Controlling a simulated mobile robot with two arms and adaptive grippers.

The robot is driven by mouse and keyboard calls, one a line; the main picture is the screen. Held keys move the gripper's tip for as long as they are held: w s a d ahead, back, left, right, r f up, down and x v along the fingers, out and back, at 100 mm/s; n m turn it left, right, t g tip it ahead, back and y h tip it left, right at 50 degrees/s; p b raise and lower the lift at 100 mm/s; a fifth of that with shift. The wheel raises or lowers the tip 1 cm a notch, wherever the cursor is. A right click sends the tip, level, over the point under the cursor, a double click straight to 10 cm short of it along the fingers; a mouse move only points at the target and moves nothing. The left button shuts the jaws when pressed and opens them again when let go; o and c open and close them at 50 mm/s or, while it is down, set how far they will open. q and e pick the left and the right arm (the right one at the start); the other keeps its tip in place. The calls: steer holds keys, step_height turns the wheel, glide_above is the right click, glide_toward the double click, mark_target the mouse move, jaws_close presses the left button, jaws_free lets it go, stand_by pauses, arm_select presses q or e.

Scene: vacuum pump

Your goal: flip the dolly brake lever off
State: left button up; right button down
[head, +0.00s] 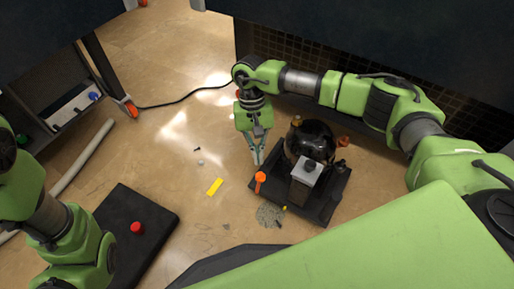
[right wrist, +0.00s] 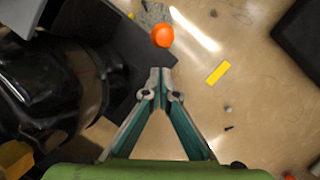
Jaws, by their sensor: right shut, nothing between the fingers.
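The dolly (head: 322,210) is a dark flat platform carrying the black vacuum pump (head: 311,139). An orange brake lever (head: 260,177) with a round end sticks up at the dolly's left edge. In the right wrist view the orange lever end (right wrist: 162,36) lies just beyond my fingertips. My right gripper (head: 257,161) points down at the left side of the pump, with its fingertips together and empty (right wrist: 160,72). A small gap shows between the tips and the lever in the wrist view. My left gripper is outside the frame; only my left arm shows.
A yellow strip (head: 215,187) and small bits lie on the floor left of the dolly. A grey patch of debris (head: 269,214) lies by its front corner. A black mat (head: 150,204) with a red knob (head: 136,228) is at left. Open floor lies between.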

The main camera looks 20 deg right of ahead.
steer(key=shift+s+a+b, duration=0.15)
steer(key=shift+s+b, duration=0.05)
steer(key=shift+s, duration=0.35)
steer(key=shift+s+a+b, duration=0.15)
steer(key=shift+s+b, duration=0.05)
steer(key=shift+s, duration=0.3)
steer(key=shift+t+y, duration=0.4)
steer(key=shift+t, duration=0.1)
steer(key=s+d+p, duration=0.2)
steer(key=s, duration=0.1)
steer(key=s+d, duration=0.1)
steer(key=shift+s+d+f+p, duration=0.3)
steer(key=shift+s+f+p, duration=0.05)
steer(key=shift+f+p, duration=0.05)
steer(key=shift+a+f, duration=0.1)
